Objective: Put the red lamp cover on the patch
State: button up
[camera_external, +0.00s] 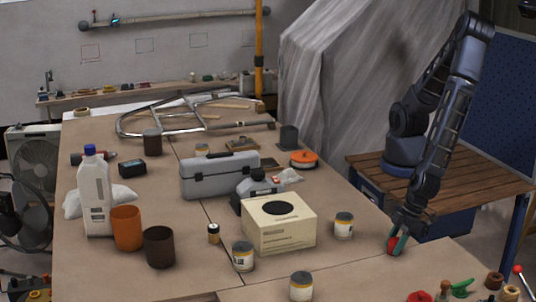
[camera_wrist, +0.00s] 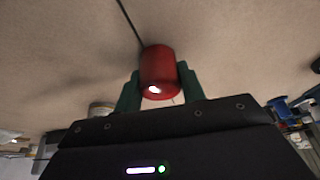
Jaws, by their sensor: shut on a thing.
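The red lamp cover (camera_wrist: 160,70) is a small red cylinder with a glossy highlight, held between the two green fingers of my gripper (camera_wrist: 160,88) in the wrist view. In the external view the cover (camera_external: 392,243) shows as a red spot at my gripper (camera_external: 397,242), low over the right front part of the table. I cannot tell whether the cover touches the tabletop. The gripper is shut on it. I cannot make out with certainty which marking is the patch.
A cream box (camera_external: 279,236) with a dark round top and a small jar (camera_external: 344,226) stand left of my gripper. Another jar (camera_external: 301,286) is at the front. Coloured small items (camera_external: 462,288) crowd the front right.

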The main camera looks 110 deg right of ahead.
jog(key=shift+f, duration=0.15)
jog(key=o, duration=0.9)
jog(key=shift+o, duration=0.2)
jog(key=shift+r, duration=0.2)
jog(key=v, duration=1.2)
jog(key=shift+w, duration=0.1)
